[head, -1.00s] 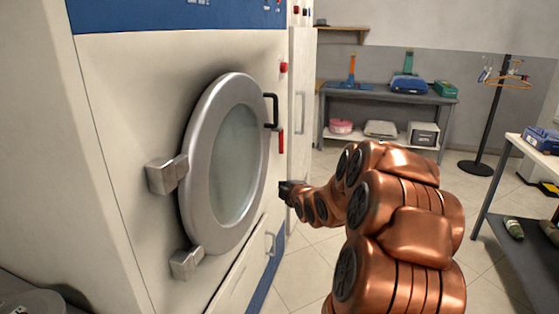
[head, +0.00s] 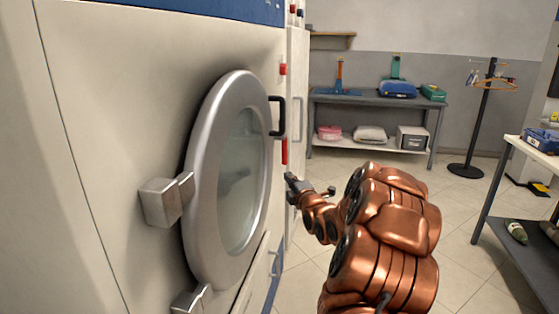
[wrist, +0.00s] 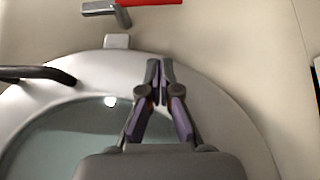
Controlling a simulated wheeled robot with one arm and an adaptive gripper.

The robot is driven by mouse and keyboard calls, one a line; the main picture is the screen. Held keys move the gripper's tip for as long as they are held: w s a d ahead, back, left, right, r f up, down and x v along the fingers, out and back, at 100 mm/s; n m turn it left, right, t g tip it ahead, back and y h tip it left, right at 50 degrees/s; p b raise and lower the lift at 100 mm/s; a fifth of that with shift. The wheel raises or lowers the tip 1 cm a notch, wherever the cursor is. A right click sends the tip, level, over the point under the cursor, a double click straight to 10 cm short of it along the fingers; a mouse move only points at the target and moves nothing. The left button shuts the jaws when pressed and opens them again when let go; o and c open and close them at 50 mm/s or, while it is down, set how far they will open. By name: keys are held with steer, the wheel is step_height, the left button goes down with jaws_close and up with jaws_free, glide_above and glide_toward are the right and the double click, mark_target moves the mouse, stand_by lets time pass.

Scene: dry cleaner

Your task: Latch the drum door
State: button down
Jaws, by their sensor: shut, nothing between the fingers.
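The round drum door (head: 205,200) has a silver ring and a glass window, and sits against the white machine front, hinged at its left. Whether it is fully flush I cannot tell. A black pull handle (head: 280,115) stands at its right edge, with a red latch lever (head: 284,151) below it. In the wrist view the red lever (wrist: 150,2) is cut off at the top, joined to a grey latch piece (wrist: 108,12). A small grey block (wrist: 117,41) sits on the door's rim. My gripper (wrist: 160,68) is shut and empty, over the ring, apart from the lever.
A lower hinge block (head: 190,300) and a lower panel sit beneath the door. A grey shelf table (head: 375,101) stands at the back, a coat stand (head: 480,120) right of it, and another table (head: 515,150) at the right. The tiled floor between is clear.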

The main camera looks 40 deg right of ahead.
mark_target(284, 161)
steer(key=shift+s+d+p+x, duration=0.2)
steer(key=shift+d+p+x, duration=0.25)
steer(key=shift+x, duration=1.65)
steer(key=shift+s+d+p+x, duration=0.15)
steer(key=shift+d+p+x, duration=0.3)
steer(key=shift+x, duration=1.7)
steer(key=shift+s+d+p+x, duration=0.2)
steer(key=shift+d+p+x, duration=0.25)
steer(key=shift+x, duration=1.65)
steer(key=shift+w+r, duration=0.1)
steer(key=shift+f+t+b, duration=0.25)
steer(key=shift+t+b, duration=0.05)
steer(key=shift+b, duration=0.25)
steer(key=shift+w, duration=0.1)
